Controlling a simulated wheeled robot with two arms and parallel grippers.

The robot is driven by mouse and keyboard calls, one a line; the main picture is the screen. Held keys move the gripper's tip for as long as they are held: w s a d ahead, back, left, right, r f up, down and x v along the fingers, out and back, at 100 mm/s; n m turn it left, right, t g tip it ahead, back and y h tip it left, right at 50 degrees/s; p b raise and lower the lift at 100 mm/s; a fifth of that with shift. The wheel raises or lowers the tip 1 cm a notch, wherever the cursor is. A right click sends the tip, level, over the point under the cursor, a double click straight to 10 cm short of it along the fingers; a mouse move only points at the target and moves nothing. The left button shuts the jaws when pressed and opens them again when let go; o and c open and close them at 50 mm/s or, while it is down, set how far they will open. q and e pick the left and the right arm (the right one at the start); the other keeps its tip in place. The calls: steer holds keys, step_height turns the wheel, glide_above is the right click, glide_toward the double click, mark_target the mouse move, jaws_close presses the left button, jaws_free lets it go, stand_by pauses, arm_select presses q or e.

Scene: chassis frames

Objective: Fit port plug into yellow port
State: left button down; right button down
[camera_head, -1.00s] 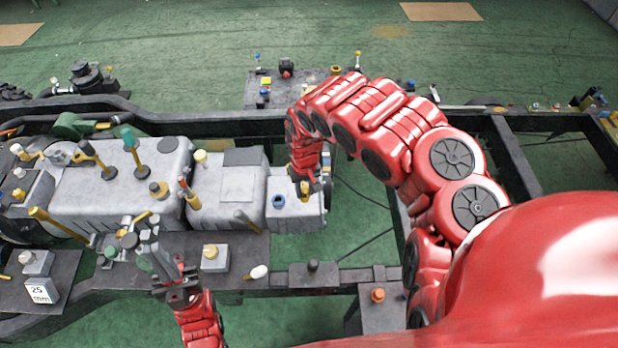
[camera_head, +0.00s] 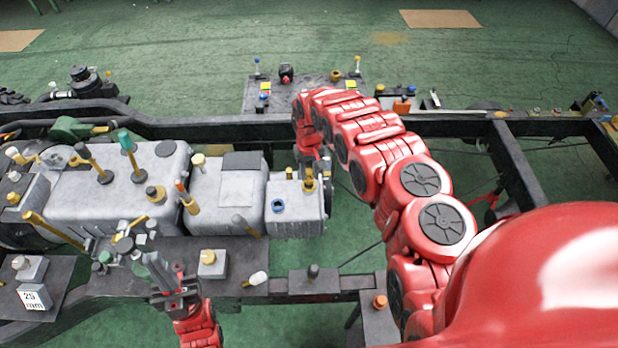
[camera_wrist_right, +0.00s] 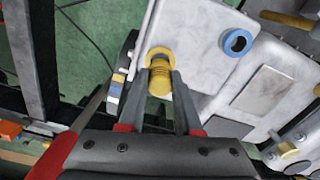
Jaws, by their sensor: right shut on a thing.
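The port plug (camera_wrist_right: 159,84) is a ribbed gold cylinder between the fingertips of my right gripper (camera_wrist_right: 160,97), which is shut on it. The yellow port (camera_wrist_right: 161,52) is a ring on the grey housing, directly beyond the plug in the right wrist view. The plug overlaps the ring there; I cannot tell whether it is inside the port. In the head view my right gripper (camera_head: 309,186) is at the right end of the grey housing (camera_head: 296,222). My left gripper (camera_head: 165,276) is near the front rail, and its jaw opening is unclear.
A blue port (camera_wrist_right: 238,42) is beside the yellow one, also visible in the head view (camera_head: 277,205). The dark chassis rails (camera_head: 225,128) run along both sides. Open green floor shows right of the housing.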

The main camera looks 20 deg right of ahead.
mark_target(309, 179)
steer(key=shift+s+f+p, duration=0.1)
steer(key=shift+f+p, duration=0.3)
steer(key=shift+f, duration=0.2)
step_height(309, 179, down, 2)
steer(key=shift+f, duration=0.1)
steer(key=shift+f, duration=0.1)
steer(key=shift+f, duration=0.15)
steer(key=c, duration=0.6)
jaws_free()
